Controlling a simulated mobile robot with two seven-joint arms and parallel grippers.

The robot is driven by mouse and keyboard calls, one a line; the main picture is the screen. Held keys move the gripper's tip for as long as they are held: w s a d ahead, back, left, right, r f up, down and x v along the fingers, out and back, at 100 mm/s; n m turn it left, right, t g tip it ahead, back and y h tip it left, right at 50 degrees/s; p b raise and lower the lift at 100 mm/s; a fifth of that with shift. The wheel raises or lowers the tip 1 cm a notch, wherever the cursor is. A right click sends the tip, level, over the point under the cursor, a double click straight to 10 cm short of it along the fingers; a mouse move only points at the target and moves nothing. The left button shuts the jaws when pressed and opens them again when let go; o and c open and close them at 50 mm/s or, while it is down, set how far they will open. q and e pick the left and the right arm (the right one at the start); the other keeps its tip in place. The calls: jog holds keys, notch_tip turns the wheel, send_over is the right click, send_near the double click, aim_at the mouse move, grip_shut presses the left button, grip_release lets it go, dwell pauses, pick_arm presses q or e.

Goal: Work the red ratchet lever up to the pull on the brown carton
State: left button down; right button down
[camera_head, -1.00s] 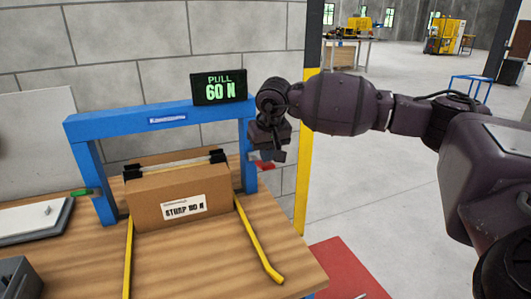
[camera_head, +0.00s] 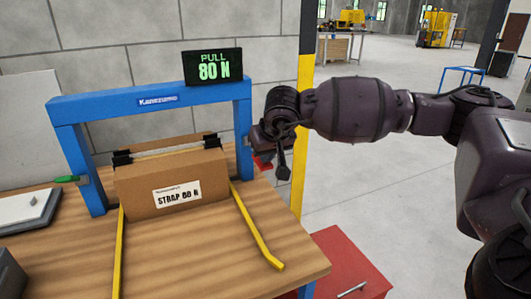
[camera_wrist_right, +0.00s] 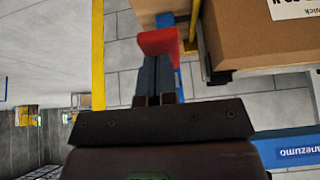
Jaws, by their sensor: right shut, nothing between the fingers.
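The brown carton (camera_head: 172,188) sits on the wooden bench under the blue frame (camera_head: 160,100). Its label seems to read STRAP 80 N. A display (camera_head: 213,67) on the frame reads PULL 80 N. The red ratchet lever (camera_head: 263,162) shows at the right post, partly hidden by my right gripper (camera_head: 284,174). In the right wrist view, the red lever end (camera_wrist_right: 158,41) lies just beyond the fingertips (camera_wrist_right: 157,72); I cannot tell whether they touch. The right gripper is shut and empty. My left gripper is not in view.
Yellow strap tails (camera_head: 255,228) run down over the bench (camera_head: 215,255). A green-handled part (camera_head: 67,179) is at the left post, near a grey-and-white tray (camera_head: 30,212). A red cabinet (camera_head: 345,262) stands right of the bench. Open floor lies beyond.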

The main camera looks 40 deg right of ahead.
aim_at(268, 165)
jog(key=shift+f, duration=0.15)
jog(key=shift+r, duration=0.6)
jog(key=r, duration=0.1)
jog(key=r+p, duration=0.1)
jog(key=r, duration=0.1)
jog(key=r+p, duration=0.1)
jog(key=shift+s+r, duration=0.15)
jog(key=shift+s, duration=0.25)
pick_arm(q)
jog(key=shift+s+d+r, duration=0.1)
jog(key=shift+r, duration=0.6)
pick_arm(e)
jog(key=v, duration=0.8)
jog(key=shift+s+a, duration=0.25)
jog(key=shift+s, duration=0.35)
